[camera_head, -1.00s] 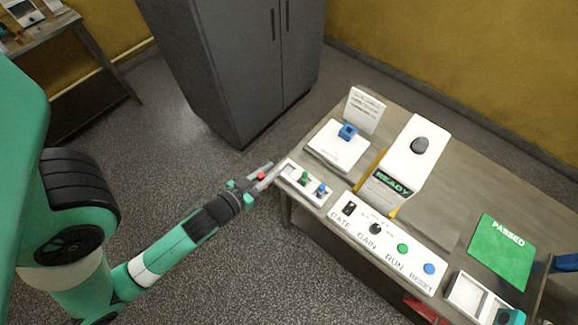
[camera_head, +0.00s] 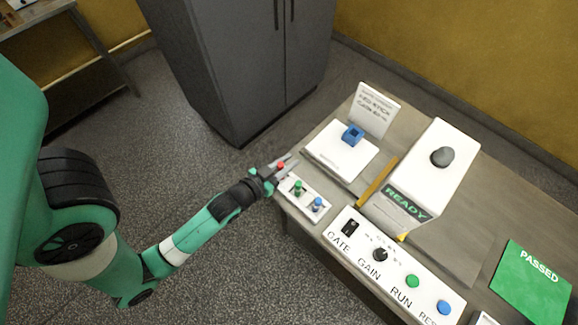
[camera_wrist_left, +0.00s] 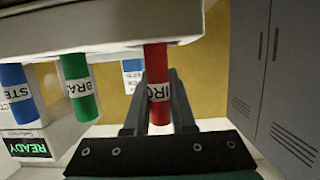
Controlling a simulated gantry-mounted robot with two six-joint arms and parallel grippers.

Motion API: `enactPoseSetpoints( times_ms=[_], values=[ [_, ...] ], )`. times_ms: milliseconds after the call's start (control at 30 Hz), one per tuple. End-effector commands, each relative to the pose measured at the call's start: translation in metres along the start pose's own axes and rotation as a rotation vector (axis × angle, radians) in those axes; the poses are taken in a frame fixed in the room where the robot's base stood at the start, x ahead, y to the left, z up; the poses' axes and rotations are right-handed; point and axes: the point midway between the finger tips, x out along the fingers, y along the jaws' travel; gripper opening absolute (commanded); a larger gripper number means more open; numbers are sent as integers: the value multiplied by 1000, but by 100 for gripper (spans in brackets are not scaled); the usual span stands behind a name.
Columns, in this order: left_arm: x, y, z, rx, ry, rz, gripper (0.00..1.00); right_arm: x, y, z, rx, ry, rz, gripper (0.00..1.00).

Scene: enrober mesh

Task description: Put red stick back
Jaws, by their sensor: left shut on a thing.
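The red stick (camera_wrist_left: 158,105) stands between the closed fingers of my left gripper (camera_wrist_left: 158,100) in the left wrist view, its white label partly covered. In the head view only its red top (camera_head: 281,165) shows, at the gripper (camera_head: 279,171). The gripper is at the left end of the white rack (camera_head: 303,207). The green stick (camera_head: 298,186) and the blue stick (camera_head: 318,203) stand in the rack. In the wrist view the red stick meets the edge of the rack (camera_wrist_left: 100,32); I cannot tell whether it is seated in a hole.
A white plate with a blue square holder (camera_head: 353,134) and a sign (camera_head: 376,108) stand behind the rack. A READY machine (camera_head: 425,175) and a control panel (camera_head: 385,265) are to the right. A grey cabinet (camera_head: 240,65) stands behind, beyond the table edge.

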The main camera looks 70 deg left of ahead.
Motion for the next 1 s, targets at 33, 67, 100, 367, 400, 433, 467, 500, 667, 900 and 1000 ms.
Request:
enactPoseSetpoints(
  times_ms=[33,67,100,367,400,433,467,500,667,900,1000],
  values=[
    [3,-1,11,-1,0,-1,0,-9,0,8,0,0,0,0],
    [3,-1,10,-1,0,-2,0,-8,0,8,0,0,0,0],
    [2,-1,9,-1,0,-2,0,-7,0,7,0,0,0,0],
    [2,-1,10,0,-1,-2,0,-7,0,6,0,1,0,0],
    [3,-1,11,0,0,-1,0,-8,0,7,0,1,0,0],
    [2,-1,10,0,0,-1,29,-7,0,6,0,0,0,0],
    [2,-1,9,0,0,-1,34,-7,0,6,0,0,0,0],
    [2,-1,9,0,0,-1,41,-7,0,6,0,0,0,0],
    [2,-1,9,0,0,-1,53,-7,0,6,0,0,0,0],
    [1,-1,5,0,0,-1,53,-4,0,4,0,0,0,0],
    [-8,0,7,2,-2,-1,53,-4,0,4,0,0,0,0]
  ],
)
